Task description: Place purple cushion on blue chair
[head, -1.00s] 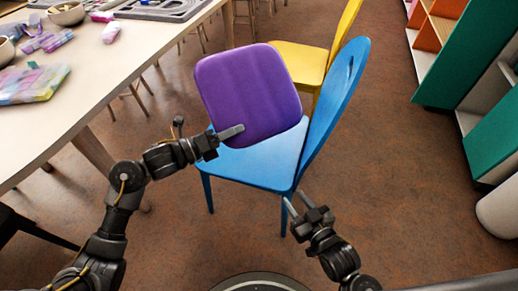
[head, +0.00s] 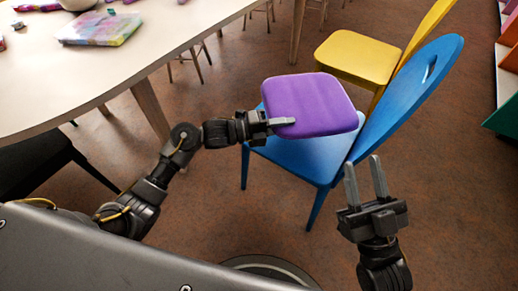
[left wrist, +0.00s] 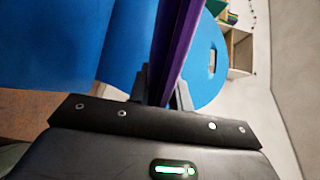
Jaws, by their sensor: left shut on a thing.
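The purple cushion (head: 315,103) is a rounded square, held nearly flat above the seat of the blue chair (head: 305,155). My left gripper (head: 282,122) is shut on the cushion's left edge. In the left wrist view the cushion (left wrist: 172,45) is seen edge-on between the fingers, with the blue chair (left wrist: 125,50) beyond it. Whether the cushion touches the seat or backrest is hard to tell. My right gripper (head: 365,180) is open and empty, in front of the chair's backrest side, fingers pointing up in the picture.
A yellow chair (head: 356,58) stands just behind the blue chair. A white table (head: 130,58) with a colourful book (head: 100,28) and a bowl is at the left. A dark chair (head: 40,158) is below the table. Open floor (head: 460,200) lies to the right.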

